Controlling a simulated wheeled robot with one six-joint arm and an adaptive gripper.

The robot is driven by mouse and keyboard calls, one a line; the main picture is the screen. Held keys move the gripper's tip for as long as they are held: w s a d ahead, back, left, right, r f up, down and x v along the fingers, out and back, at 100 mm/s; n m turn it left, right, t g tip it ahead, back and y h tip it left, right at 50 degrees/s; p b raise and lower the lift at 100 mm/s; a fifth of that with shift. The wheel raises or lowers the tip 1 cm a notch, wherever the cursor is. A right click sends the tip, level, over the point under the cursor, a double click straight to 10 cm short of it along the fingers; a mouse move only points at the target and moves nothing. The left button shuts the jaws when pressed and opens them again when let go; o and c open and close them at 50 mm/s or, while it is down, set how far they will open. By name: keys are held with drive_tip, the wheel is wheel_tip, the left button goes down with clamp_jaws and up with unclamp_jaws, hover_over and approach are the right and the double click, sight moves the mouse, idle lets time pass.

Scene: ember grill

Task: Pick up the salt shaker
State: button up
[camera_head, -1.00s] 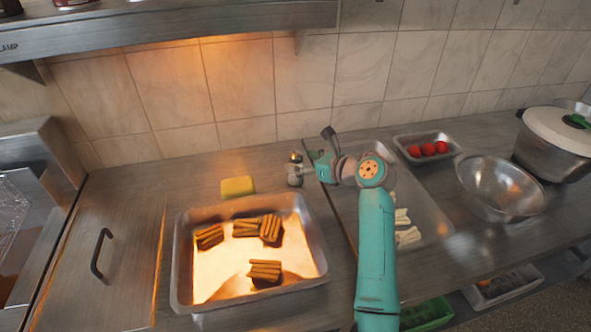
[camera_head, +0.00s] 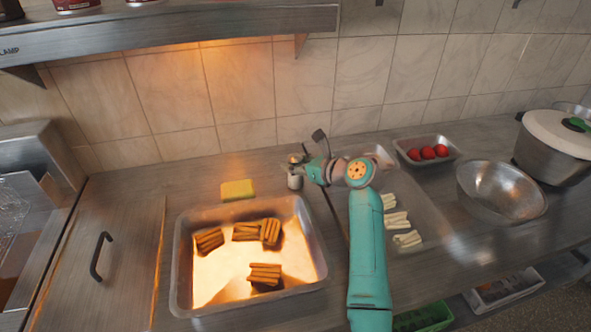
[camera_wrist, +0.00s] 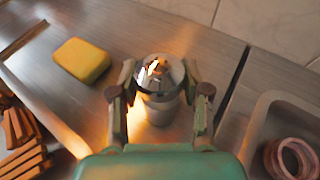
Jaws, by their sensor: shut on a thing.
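The salt shaker (camera_head: 295,181) has a pale body and a shiny domed metal top. It is upright near the back of the counter in the head view. In the wrist view the shaker (camera_wrist: 160,73) sits between the two fingers, with its dome toward the camera. My gripper (camera_head: 297,164) is closed around it, with one finger on each side; it also fills the middle of the wrist view (camera_wrist: 160,92). The shaker's base is partly hidden, and I cannot tell whether it touches the counter.
A yellow sponge (camera_head: 238,189) lies left of the shaker. A large metal tray (camera_head: 182,265) with brown stacked pieces is in front. Right are a tray with pale strips (camera_head: 430,225), a tray of tomatoes (camera_head: 403,154), a steel bowl (camera_head: 500,190) and a lidded pot (camera_head: 548,150).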

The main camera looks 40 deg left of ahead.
wheel_tip(320, 180, up, 10)
drive_tip(key=shift+r, duration=0.1)
idle(0.4)
drive_tip(key=o, duration=0.7)
drive_tip(key=c, duration=0.7)
